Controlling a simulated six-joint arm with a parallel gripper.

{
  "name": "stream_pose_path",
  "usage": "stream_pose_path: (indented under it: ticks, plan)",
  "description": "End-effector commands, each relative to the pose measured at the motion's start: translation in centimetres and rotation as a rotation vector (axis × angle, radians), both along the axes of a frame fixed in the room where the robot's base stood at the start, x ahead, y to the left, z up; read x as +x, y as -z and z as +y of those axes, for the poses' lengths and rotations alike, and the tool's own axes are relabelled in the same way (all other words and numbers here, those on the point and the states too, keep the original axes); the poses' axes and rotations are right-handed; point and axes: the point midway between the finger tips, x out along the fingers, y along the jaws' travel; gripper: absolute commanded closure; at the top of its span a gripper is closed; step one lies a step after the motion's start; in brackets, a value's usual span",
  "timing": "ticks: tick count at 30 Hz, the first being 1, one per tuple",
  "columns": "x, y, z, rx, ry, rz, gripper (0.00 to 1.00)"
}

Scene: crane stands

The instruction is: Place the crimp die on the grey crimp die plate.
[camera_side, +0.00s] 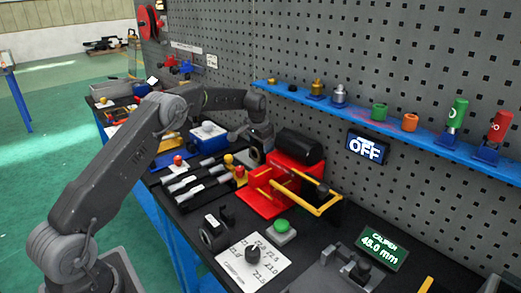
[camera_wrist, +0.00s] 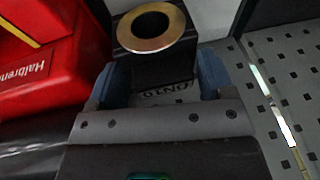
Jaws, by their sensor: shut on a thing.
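The crimp die, a dark block with a brass ring (camera_wrist: 158,44) on top and a pale marking on its near face, sits between the two blue-grey fingers of my gripper (camera_wrist: 161,80) in the wrist view. The gripper is shut on it. In the side view my gripper (camera_side: 256,146) is low behind the bench's black tool strips, left of the red press. Much of the die is hidden there by the gripper. I cannot tell for sure which surface is the grey crimp die plate, nor whether the die touches what is under it.
The red press (camera_side: 283,172) with yellow handles stands close on the right in the side view; its red body (camera_wrist: 45,78) is at the left in the wrist view. The pegboard (camera_wrist: 285,75) rises close by. A blue shelf (camera_side: 400,133) with fittings runs along it.

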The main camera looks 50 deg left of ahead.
Motion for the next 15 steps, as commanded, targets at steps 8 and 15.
stream_pose_path:
  ticks: [8,15]
  plan:
    - [0.0,2.4,0.0,0.001,0.000,-0.004,0.74]
    - [0.0,2.6,0.0,0.001,0.000,-0.003,0.74]
